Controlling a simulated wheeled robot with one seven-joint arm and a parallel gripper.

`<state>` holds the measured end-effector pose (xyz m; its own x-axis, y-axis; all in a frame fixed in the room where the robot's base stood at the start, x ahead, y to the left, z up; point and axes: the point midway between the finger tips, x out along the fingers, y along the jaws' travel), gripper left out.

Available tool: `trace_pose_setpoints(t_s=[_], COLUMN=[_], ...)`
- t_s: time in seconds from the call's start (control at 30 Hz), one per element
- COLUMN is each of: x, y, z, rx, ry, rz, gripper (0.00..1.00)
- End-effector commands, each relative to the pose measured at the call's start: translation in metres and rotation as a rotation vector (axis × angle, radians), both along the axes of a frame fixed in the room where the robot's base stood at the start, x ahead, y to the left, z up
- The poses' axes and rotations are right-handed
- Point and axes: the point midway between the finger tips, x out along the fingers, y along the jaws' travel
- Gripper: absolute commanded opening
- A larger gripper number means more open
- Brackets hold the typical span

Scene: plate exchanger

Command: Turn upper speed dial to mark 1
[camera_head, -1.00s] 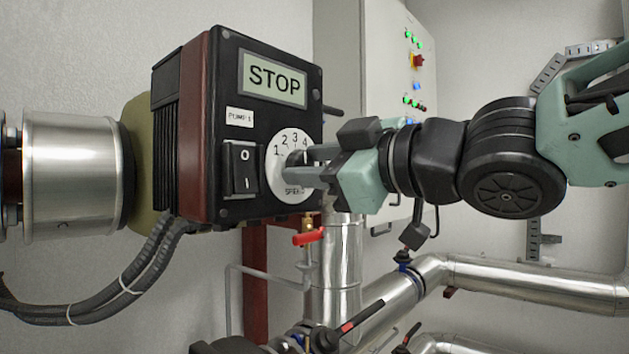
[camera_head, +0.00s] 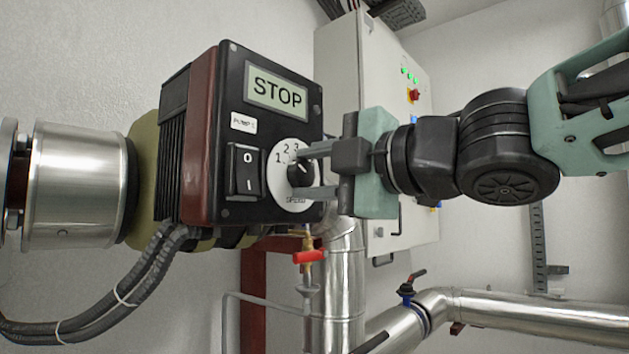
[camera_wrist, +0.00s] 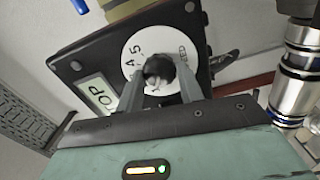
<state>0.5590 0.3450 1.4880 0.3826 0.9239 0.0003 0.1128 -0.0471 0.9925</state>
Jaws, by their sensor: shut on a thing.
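The speed dial is a white round plate (camera_head: 278,187) numbered around its rim, with a dark knob (camera_head: 297,174) at its centre. It sits on the right of a black pump control box (camera_head: 226,108). My gripper (camera_head: 304,171) reaches in from the right, one finger above the knob and one below, shut on it. In the wrist view the knob (camera_wrist: 158,68) sits between the two fingers of my gripper (camera_wrist: 159,88). Marks 1, 2 and 3 show in the head view. I cannot tell which mark the knob points to.
A black rocker switch (camera_head: 244,171) is just left of the dial. A display reading STOP (camera_head: 276,93) is above. Behind stand a grey cabinet (camera_head: 345,75) with green lights and silver pipes (camera_head: 520,308). A red valve handle (camera_head: 310,257) is below the box.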

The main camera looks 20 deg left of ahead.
Motion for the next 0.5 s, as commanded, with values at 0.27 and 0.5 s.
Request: trace_pose_setpoints(t_s=[0.27, 0.5], x=[0.0001, 0.0001], y=[0.0001, 0.0], z=[-0.0017, -0.0015], rx=[-0.031, -0.036], ry=[-0.068, -0.08], rz=[-0.001, 0.0], gripper=[0.14, 0.14])
